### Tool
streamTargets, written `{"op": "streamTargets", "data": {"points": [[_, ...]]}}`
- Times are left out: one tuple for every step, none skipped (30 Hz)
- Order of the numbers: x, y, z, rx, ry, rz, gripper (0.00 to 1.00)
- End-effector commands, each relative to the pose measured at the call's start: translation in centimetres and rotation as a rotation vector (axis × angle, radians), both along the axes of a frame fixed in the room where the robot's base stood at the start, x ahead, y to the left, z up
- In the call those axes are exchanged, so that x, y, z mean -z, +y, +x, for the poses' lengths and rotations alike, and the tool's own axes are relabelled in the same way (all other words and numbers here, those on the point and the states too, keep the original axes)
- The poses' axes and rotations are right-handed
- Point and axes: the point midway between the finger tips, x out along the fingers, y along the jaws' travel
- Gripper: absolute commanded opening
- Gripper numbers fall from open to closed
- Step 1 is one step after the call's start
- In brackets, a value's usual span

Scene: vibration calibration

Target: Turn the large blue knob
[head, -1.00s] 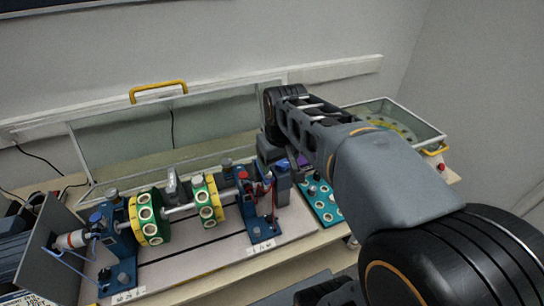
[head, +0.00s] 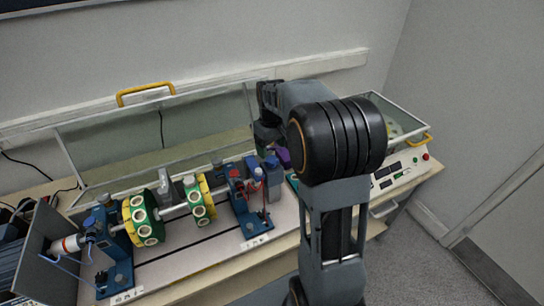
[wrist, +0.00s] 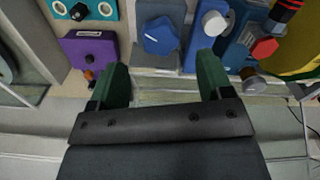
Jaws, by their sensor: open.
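A large blue knob (wrist: 160,36) with a faceted rim shows in the wrist view, on a grey-blue post. In the head view a blue knob (head: 271,162) tops the post just left of my arm, and appears to be the same one. My gripper (wrist: 162,80) is open, its two green fingers wide apart with nothing between them. The knob lies beyond the fingertips, in line with the gap, and looks apart from them. In the head view my arm hides most of the gripper.
Beside the knob are a white knob (wrist: 214,23), a red knob (wrist: 264,48) and a purple box (wrist: 90,52). The rotor rig with yellow-green discs (head: 144,220) stands to the left. A clear panel (head: 160,145) stands behind; a control box (head: 395,175) is at right.

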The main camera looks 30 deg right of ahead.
Motion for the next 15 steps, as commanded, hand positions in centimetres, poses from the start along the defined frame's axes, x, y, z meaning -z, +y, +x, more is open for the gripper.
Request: {"op": "streamTargets", "data": {"points": [[0.8,0.0,0.0,0.000,0.003,0.001,0.73],[1.3,0.0,0.0,0.001,0.004,0.001,0.73],[1.9,0.0,0.0,0.001,0.003,0.000,0.73],[2.3,0.0,-0.1,0.001,0.003,0.000,0.73],[2.7,0.0,0.0,0.001,0.002,0.000,0.73],[3.2,0.0,0.0,0.001,0.003,0.001,0.73],[3.5,0.0,0.0,0.001,0.003,0.000,0.73],[3.7,0.0,0.0,0.001,0.001,0.001,0.73],[4.1,0.0,0.0,0.001,0.001,0.001,0.73],[4.3,0.0,0.0,0.001,0.001,0.001,0.73],[4.5,0.0,0.0,0.001,0.001,0.000,0.73],[4.7,0.0,0.0,0.001,0.000,0.000,0.73],[4.8,0.0,0.0,0.001,0.000,0.000,0.73],[4.9,0.0,0.0,0.001,0.001,0.000,0.73],[5.0,0.0,0.0,0.001,0.001,0.000,0.73]]}}
